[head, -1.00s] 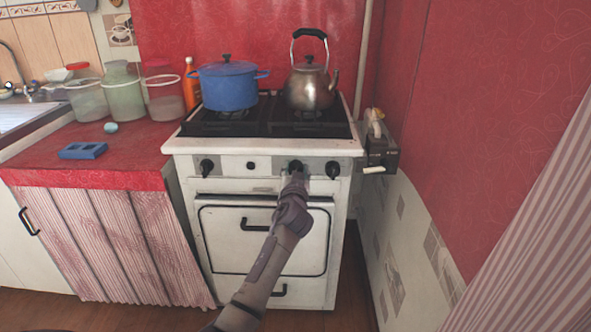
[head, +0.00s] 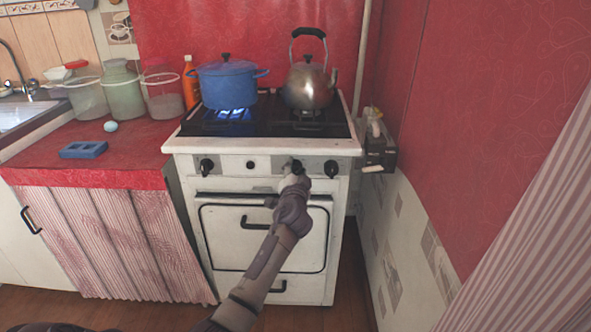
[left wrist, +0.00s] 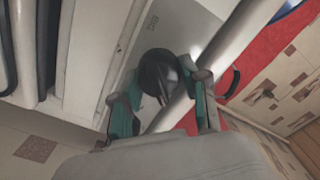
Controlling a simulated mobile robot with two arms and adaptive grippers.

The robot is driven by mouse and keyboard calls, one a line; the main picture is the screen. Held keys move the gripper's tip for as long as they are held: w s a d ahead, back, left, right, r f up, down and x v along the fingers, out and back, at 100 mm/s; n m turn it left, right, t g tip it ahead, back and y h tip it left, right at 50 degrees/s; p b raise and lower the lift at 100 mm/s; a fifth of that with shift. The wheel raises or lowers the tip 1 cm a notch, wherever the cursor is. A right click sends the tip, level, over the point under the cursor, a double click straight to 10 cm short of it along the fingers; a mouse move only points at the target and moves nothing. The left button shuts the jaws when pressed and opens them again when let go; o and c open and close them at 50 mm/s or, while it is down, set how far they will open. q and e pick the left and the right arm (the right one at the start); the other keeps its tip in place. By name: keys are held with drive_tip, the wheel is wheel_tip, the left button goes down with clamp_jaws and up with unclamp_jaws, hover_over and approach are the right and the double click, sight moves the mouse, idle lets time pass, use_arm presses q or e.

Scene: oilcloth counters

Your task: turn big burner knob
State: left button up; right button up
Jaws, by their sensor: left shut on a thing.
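The white stove (head: 180,145) stands ahead with a row of black knobs on its front panel. My left gripper (head: 295,178) reaches up to the knob right of the panel's middle (head: 297,165) and is shut on it. In the left wrist view this black knob (left wrist: 158,72) sits between the teal-padded fingers of the gripper (left wrist: 158,90). A blue flame (head: 235,114) burns under the blue pot (head: 228,86) on the left burner. My right gripper is not in view.
A metal kettle (head: 309,86) stands on the right burner. Another knob (head: 331,169) is close to the right of the held one, and a knob (head: 207,166) is at the far left. The oven door handle (head: 257,222) is below. A red counter (head: 60,177) adjoins on the left.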

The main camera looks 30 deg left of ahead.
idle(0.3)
use_arm(q)
drive_tip(key=o, duration=1.1)
drive_tip(key=shift+v, duration=4)
drive_tip(key=shift+f, duration=0.2)
